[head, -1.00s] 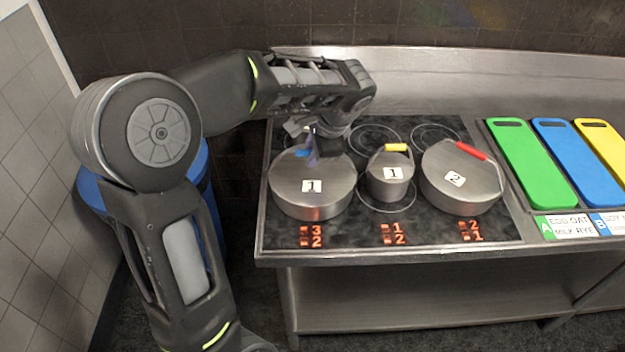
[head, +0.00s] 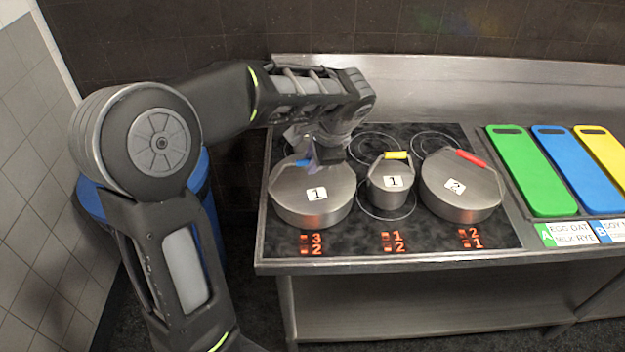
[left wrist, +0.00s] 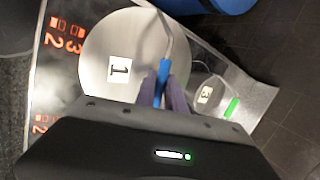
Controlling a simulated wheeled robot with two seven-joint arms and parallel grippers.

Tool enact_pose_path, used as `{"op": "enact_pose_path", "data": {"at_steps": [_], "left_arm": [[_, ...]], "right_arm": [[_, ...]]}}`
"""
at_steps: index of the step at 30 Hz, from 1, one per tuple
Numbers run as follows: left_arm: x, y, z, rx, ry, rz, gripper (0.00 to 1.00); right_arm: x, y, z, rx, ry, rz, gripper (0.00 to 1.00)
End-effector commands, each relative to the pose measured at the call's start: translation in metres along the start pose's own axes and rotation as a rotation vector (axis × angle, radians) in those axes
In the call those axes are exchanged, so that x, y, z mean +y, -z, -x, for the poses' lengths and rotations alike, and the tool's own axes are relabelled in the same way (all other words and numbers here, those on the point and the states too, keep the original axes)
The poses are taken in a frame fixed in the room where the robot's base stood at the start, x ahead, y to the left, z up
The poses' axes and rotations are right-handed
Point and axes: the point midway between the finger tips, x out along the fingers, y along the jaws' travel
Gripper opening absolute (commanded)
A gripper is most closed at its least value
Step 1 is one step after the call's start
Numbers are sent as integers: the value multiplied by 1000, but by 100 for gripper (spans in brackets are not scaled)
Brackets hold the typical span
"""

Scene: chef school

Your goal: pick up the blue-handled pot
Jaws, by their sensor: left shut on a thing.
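The blue-handled pot (head: 308,212) is a wide steel pot with a white "1" label, at the left of the hob. It appears to rest on the hob. My left gripper (head: 327,154) reaches over its far left side and is shut on the blue handle (head: 302,163). In the left wrist view, the two fingers (left wrist: 164,92) pinch the blue handle (left wrist: 162,72), with the pot lid (left wrist: 100,50) beyond. The fingertips are partly hidden in the head view. My right gripper is not in view.
A small yellow-handled pot (head: 391,190) stands close to the right, with a wide red-handled pot (head: 462,203) beyond. A green-handled pot (left wrist: 206,92) shows in the left wrist view. Green (head: 530,170) and blue (head: 578,168) boards lie right of the hob (head: 355,242).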

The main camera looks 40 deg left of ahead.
Motion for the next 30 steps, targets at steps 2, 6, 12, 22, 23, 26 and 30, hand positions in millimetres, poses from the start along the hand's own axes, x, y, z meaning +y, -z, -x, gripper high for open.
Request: {"op": "enact_pose_path", "data": {"at_steps": [2,6,12,22,23,26,30], "left_arm": [[0,1,1,2,0,2,0],[-4,0,8,3,2,2,0],[-17,-4,35,5,5,3,0],[-38,-12,84,3,3,2,0],[-40,-12,86,3,3,2,0],[-41,-14,91,2,2,1,0],[-42,-14,92,1,1,0,0]], "right_arm": [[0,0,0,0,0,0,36],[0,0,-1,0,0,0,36],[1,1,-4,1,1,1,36],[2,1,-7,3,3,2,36],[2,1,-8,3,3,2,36],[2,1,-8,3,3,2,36],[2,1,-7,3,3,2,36]]}}
